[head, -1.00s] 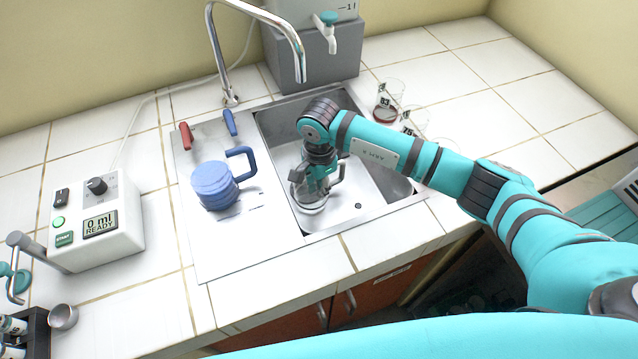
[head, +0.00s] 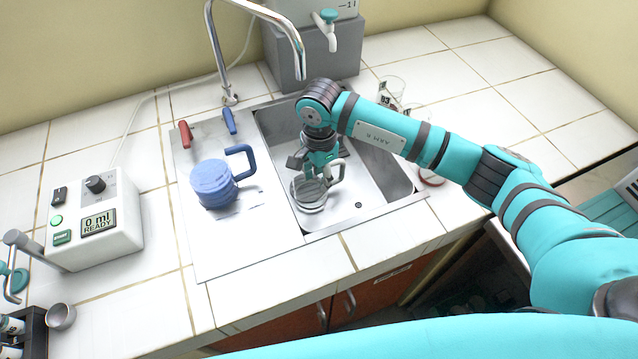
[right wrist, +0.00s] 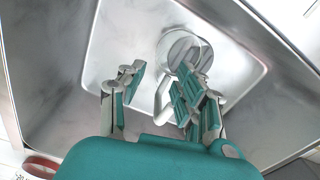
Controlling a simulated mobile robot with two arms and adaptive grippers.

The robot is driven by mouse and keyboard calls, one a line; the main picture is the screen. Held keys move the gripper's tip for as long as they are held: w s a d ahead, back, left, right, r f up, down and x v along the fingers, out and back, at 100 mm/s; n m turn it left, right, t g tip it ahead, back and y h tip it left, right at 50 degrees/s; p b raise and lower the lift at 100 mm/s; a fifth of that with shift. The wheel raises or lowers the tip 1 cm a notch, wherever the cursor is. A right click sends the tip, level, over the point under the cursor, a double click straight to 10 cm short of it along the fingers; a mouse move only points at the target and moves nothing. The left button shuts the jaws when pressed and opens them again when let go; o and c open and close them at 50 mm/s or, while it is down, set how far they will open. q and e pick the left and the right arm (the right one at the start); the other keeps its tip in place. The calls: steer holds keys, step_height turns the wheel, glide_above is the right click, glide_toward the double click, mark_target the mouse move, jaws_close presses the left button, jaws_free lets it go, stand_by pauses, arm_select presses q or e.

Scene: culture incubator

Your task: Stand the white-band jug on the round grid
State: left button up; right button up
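A clear jug with a pale handle, seemingly the white-band jug (head: 311,197), stands in the steel sink. It also shows in the right wrist view (right wrist: 190,45). Its band is not clear to see. My right gripper (head: 318,172) is just above and behind the jug, pointing down. In the right wrist view my right gripper (right wrist: 160,88) is open, with the jug's handle between its spread fingers and no visible grip. I cannot make out the round grid; the jug and gripper may hide it. My left gripper is out of view.
A blue jug (head: 213,185) stands on the drainboard (head: 235,245) left of the sink (head: 385,190). A tap (head: 300,62) arches over the sink's back. A control box (head: 95,225) stands at left. Glass beakers (head: 391,88) stand right of the sink, partly behind my arm.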

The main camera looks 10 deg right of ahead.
step_height(320, 180, up, 8)
steer(key=b, duration=0.1)
steer(key=shift+r, duration=0.2)
